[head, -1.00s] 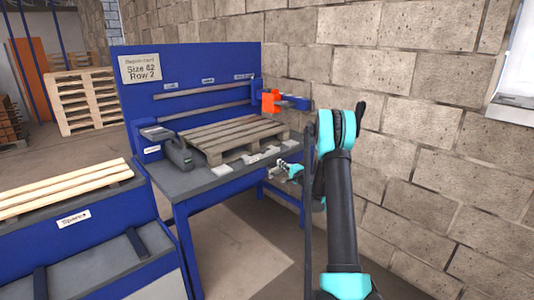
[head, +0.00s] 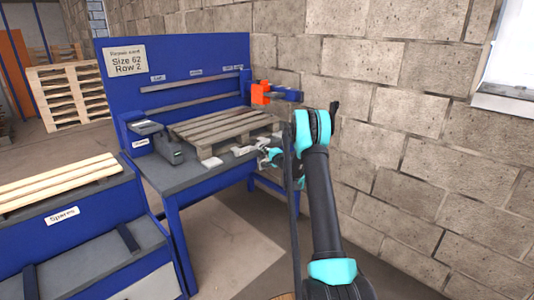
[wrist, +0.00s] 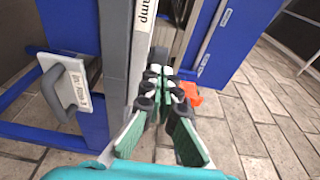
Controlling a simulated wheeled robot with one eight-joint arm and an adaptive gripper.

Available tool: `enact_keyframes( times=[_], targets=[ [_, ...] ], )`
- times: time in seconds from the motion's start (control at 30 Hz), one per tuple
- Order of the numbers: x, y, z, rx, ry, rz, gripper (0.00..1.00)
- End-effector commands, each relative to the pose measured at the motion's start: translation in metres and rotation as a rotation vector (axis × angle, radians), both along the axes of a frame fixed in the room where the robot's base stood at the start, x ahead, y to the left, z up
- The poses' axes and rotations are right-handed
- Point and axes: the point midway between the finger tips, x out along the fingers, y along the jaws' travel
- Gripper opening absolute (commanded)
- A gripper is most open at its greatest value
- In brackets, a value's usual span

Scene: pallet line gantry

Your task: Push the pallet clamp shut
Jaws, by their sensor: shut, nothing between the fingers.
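The pallet clamp shows in the head view as an orange block (head: 260,93) with a blue arm (head: 287,94) that sticks out to the right past the bench's backboard. A wooden pallet (head: 222,129) lies flat on the bench, below and left of it. My gripper (head: 268,155) is at the bench's front right edge, lower than the orange block and nearer to me. In the wrist view my gripper (wrist: 160,76) has its fingers together and empty, with an orange part (wrist: 192,94) just beyond, partly hidden by a finger. I cannot tell whether they touch.
The blue bench (head: 180,203) has a grey top bearing a dark device (head: 160,143). A lower blue unit with pale slats (head: 60,182) stands at left. A block wall (head: 400,150) runs close along the right. In the wrist view a label (wrist: 145,14) ends in "amp".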

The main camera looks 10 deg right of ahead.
Motion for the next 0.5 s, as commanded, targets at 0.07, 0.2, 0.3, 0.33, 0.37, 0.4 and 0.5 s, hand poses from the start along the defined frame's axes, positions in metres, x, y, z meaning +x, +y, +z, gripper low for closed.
enact_keyframes(
  times=[0.07,0.2,0.3,0.33,0.37,0.4,0.5],
  targets=[
    [0.013,0.007,0.0,0.0,0.0,0.001,0.0],
    [0.03,0.014,0.0,0.0,0.0,0.0,0.0],
    [0.038,0.018,0.0,0.0,0.0,0.0,0.0],
    [0.039,0.018,0.0,0.0,0.0,0.001,0.0],
    [0.04,0.019,0.0,0.0,0.0,0.001,0.0],
    [0.042,0.02,0.0,0.0,0.0,0.0,0.0],
    [0.043,0.02,0.0,0.0,0.0,0.0,0.0]
  ],
)
